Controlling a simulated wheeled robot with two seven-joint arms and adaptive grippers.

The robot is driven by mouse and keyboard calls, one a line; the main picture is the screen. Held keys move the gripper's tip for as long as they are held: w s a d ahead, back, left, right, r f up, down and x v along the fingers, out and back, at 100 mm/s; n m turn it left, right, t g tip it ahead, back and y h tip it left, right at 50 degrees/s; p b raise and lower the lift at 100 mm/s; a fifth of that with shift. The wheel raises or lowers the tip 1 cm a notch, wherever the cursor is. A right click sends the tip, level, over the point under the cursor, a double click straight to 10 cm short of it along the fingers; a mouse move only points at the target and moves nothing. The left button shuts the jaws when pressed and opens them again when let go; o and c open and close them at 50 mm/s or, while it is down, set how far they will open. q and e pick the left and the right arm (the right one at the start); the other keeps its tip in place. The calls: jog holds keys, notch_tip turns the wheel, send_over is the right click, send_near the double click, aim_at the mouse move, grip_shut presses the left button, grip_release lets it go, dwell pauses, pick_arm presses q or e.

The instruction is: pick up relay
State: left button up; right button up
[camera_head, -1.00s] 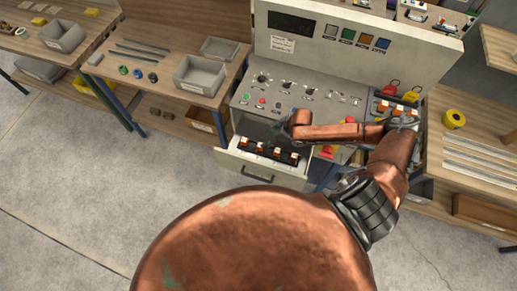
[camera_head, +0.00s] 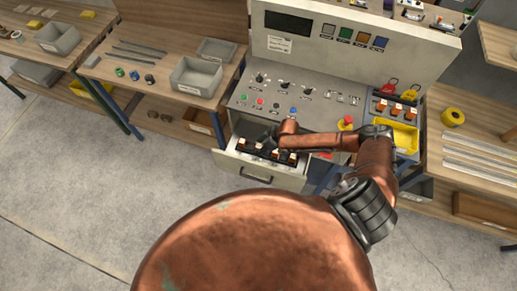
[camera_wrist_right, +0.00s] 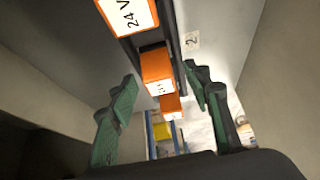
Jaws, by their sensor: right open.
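The open drawer (camera_head: 262,174) at the front of the grey console holds a row of orange relays (camera_head: 291,158) with white tops, set in a dark strip. In the right wrist view, one orange relay (camera_wrist_right: 157,70) stands between my finger tips, and a nearer one (camera_wrist_right: 127,14) reads "24 V". My right gripper (camera_wrist_right: 162,84) is open, its green-padded fingers on either side of the row, with no relay gripped. My left gripper is out of view.
The console panel (camera_head: 300,95) with knobs and buttons rises behind the drawer. A yellow bin (camera_head: 400,137) and more orange relays (camera_head: 396,110) are at its right. Drawer walls (camera_wrist_right: 278,80) flank my gripper. Workbenches stand left and right.

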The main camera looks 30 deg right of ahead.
jog(key=shift+c, duration=0.7)
grip_shut()
jog(key=shift+r, duration=0.1)
